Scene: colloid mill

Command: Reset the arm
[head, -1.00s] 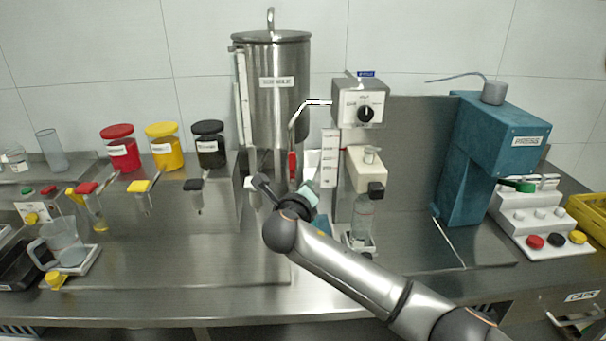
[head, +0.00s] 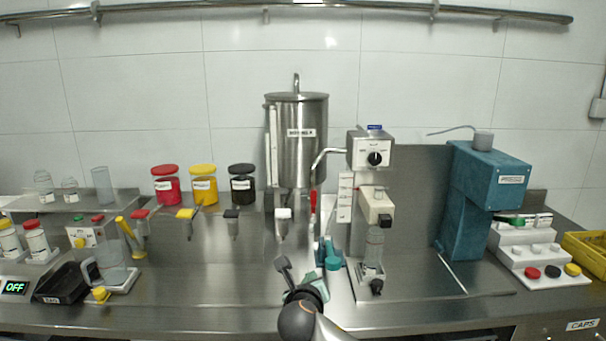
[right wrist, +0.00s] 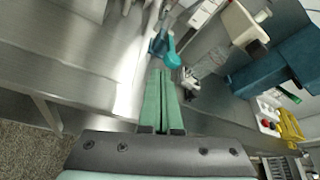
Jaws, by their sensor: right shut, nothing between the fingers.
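My right gripper (head: 317,284) shows at the bottom middle of the head view, near the counter's front edge. In the right wrist view its two long green fingers (right wrist: 161,90) lie together, shut, with nothing between them. They point over the steel counter (head: 210,275) toward a teal device (head: 328,255), which also shows in the right wrist view (right wrist: 166,46). The fingers appear apart from it. My left gripper is in neither view.
A steel tank (head: 297,150) stands at the back. Colored jars (head: 203,186) and a glass beaker (head: 115,265) are on the left. The counter's front left-middle is clear.

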